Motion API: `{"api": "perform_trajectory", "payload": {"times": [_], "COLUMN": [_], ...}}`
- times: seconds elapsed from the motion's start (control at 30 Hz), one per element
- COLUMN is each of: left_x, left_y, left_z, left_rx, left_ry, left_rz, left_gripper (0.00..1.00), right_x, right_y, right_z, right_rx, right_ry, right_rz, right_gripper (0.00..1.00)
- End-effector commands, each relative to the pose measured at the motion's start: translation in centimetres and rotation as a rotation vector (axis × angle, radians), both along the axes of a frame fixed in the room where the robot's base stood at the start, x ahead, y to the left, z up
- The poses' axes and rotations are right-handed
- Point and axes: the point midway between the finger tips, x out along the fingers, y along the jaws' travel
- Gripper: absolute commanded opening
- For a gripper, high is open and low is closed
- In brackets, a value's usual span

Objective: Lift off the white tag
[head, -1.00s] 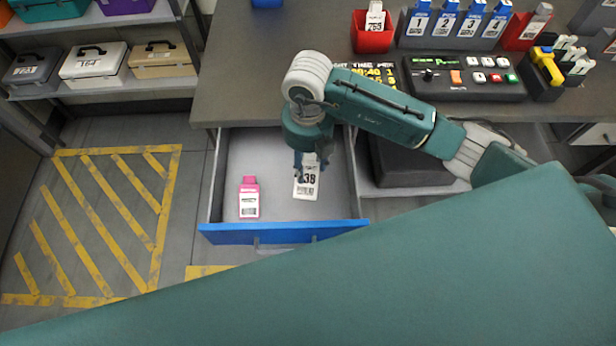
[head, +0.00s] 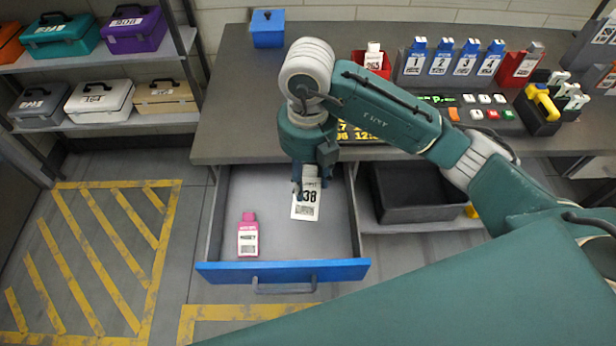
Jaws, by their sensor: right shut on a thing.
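The white tag (head: 306,207) carries the number 38, perhaps with a further digit hidden, and a barcode. It hangs over the open blue-fronted drawer (head: 283,271). My right gripper (head: 311,185) points down and is shut on the tag's upper end, its fingers covering part of it. I cannot tell how far the tag is above the drawer floor. A pink tag (head: 248,238) with a white label lies in the drawer to the left. My left gripper is not in view.
The counter (head: 240,110) lies above the drawer. On it are a blue box (head: 268,28), a red holder (head: 371,64) with a white tag, several blue tags (head: 440,58) in a rack and a button panel (head: 480,112). A dark bin (head: 398,190) sits right of the drawer.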

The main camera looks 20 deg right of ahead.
Motion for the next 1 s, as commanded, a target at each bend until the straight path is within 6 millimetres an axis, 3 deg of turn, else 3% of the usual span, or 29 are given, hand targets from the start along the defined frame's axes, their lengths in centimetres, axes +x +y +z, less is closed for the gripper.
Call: {"api": "perform_trajectory", "payload": {"times": [1.0], "left_x": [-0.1], "left_y": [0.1], "left_z": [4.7], "left_rx": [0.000], "left_ry": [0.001], "left_rz": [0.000], "left_gripper": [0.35], "right_x": [0.0], "right_y": [0.0], "right_z": [6.2], "right_rx": [0.000], "right_ry": [-0.001], "right_rz": [0.000], "right_gripper": [0.08]}}
